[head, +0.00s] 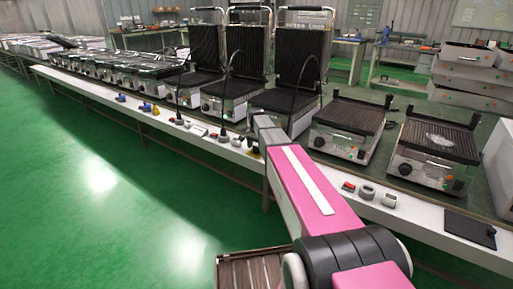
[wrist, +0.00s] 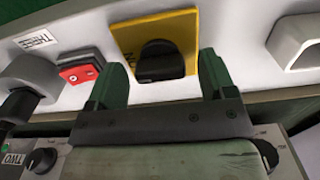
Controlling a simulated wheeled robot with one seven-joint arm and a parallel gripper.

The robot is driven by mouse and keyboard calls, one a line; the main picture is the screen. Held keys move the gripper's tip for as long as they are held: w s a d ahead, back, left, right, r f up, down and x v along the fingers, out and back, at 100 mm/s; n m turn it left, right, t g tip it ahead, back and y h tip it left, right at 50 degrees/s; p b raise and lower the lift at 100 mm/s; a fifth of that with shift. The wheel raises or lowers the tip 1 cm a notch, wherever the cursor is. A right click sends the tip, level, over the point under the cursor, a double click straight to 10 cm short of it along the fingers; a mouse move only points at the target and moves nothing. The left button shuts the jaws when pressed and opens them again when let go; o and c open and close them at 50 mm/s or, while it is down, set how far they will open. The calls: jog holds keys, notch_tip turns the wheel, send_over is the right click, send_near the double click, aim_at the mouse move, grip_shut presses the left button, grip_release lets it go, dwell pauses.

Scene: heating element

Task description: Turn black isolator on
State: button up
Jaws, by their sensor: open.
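The black isolator (wrist: 160,60) is a dark rotary knob on a yellow plate (wrist: 155,26) in the white panel, seen in the wrist view. The plate carries lettering that is partly covered and hard to read. My gripper (wrist: 160,78) is open, with one green finger to the left of the knob and the other to its right. The knob lies between the fingertips, with visible space on the left; contact on the right cannot be told. In the head view, my pink arm reaches over the bench, and the gripper's fingers cannot be made out.
A red switch (wrist: 80,70) and a grey socket with a black plug (wrist: 25,88) sit left of the isolator. A white socket (wrist: 296,42) is to its right. Grills, including one (head: 345,128), stand behind the white panel strip. The green floor (head: 120,190) in front is clear.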

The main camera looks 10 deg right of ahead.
notch_tip(320, 180, up, 11)
dwell(0.5)
jog(key=shift+f, duration=0.1)
